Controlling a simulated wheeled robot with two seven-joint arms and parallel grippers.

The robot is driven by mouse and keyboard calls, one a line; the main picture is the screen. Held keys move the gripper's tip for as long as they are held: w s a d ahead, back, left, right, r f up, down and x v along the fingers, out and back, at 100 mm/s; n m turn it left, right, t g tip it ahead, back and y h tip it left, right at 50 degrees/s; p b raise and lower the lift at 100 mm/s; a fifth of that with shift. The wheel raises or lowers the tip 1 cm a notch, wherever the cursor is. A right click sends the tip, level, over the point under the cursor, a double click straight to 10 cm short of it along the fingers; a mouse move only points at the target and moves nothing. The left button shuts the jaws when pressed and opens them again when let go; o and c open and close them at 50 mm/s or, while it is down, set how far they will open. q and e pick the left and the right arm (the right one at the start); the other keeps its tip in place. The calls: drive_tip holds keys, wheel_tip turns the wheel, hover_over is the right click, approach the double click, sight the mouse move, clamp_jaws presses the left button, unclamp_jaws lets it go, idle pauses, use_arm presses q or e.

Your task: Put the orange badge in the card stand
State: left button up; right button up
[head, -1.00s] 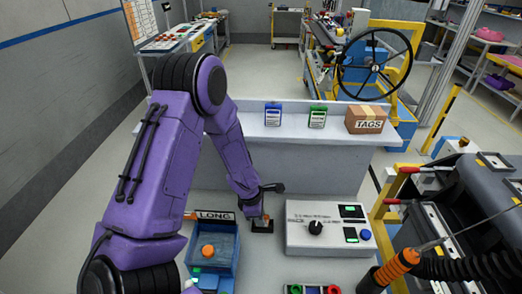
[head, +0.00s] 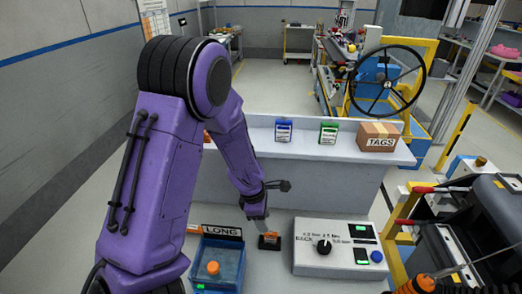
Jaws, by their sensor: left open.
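The orange badge (head: 270,238) appears to stand in the small dark card stand (head: 268,247) on the bench, between the blue bin and the control box. Its lower part is hidden by the stand. My left gripper (head: 258,223) is open, just above and behind the badge, and seems apart from it. The fingertips are small and partly hidden, so the exact gap cannot be told. My right gripper is out of view.
A blue bin (head: 238,262) marked LONG is left of the stand, and a control box (head: 298,262) is right. A blue badge (head: 283,131), a green badge (head: 328,133) and a TAGS carton (head: 377,135) are on the ledge. A small orange patch shows beside my arm.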

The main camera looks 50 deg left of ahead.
use_arm(q)
drive_tip(key=v, duration=0.3)
drive_tip(key=shift+s+a+r, duration=0.1)
drive_tip(key=shift+r, duration=0.3)
